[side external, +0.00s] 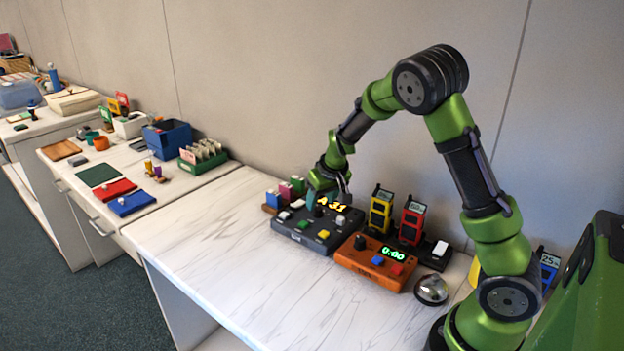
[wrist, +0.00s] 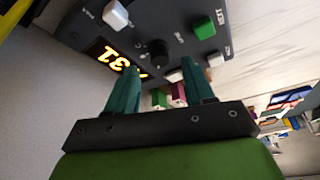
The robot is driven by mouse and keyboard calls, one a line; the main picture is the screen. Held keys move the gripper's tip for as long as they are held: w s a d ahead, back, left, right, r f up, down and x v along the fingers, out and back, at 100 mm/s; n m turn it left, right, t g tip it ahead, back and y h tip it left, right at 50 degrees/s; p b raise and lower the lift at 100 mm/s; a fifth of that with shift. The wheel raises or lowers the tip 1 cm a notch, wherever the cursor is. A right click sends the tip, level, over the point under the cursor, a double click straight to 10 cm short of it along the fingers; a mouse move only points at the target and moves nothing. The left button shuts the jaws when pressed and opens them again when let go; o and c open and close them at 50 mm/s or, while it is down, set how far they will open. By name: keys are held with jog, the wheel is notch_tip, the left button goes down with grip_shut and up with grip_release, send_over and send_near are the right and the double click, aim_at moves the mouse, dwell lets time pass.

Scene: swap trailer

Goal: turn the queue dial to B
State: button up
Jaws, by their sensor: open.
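The queue dial (wrist: 158,52) is a dark round knob on a dark grey console (side external: 290,229), beside a lit orange display (side external: 332,204). In the side view the display appears to read A 31; in the wrist view it shows upside down and partly behind a finger. My gripper (wrist: 160,67) is open, with its teal fingers apart on either side of the dial in the picture. I cannot tell whether they touch it. In the side view my gripper (side external: 327,198) hangs over the console's back part and hides some of it. The dial's pointer direction is too small to read.
An orange timer box (side external: 362,264) reading 0:00 sits right of the console. Yellow (side external: 380,212) and red (side external: 411,222) handsets stand behind it. A silver bell (side external: 431,289) lies farther right. Small coloured blocks stand left of the console. The white counter (side external: 215,265) in front is clear.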

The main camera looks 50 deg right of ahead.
aim_at(318, 208)
jog(key=shift+x, duration=1.65)
grip_shut()
jog(key=shift+a+m, duration=0.1)
jog(key=shift+m, duration=0.2)
jog(key=m+g+h, duration=0.1)
jog(key=m, duration=0.2)
jog(key=shift+a, duration=0.1)
jog(key=shift+w+m+g+h, duration=0.1)
jog(key=shift+m+g+h, duration=0.25)
jog(key=shift+m, duration=1)
jog(key=shift+w+m+g+h, duration=0.1)
jog(key=shift+m+g+h, duration=0.2)
jog(key=shift+m, duration=1.05)
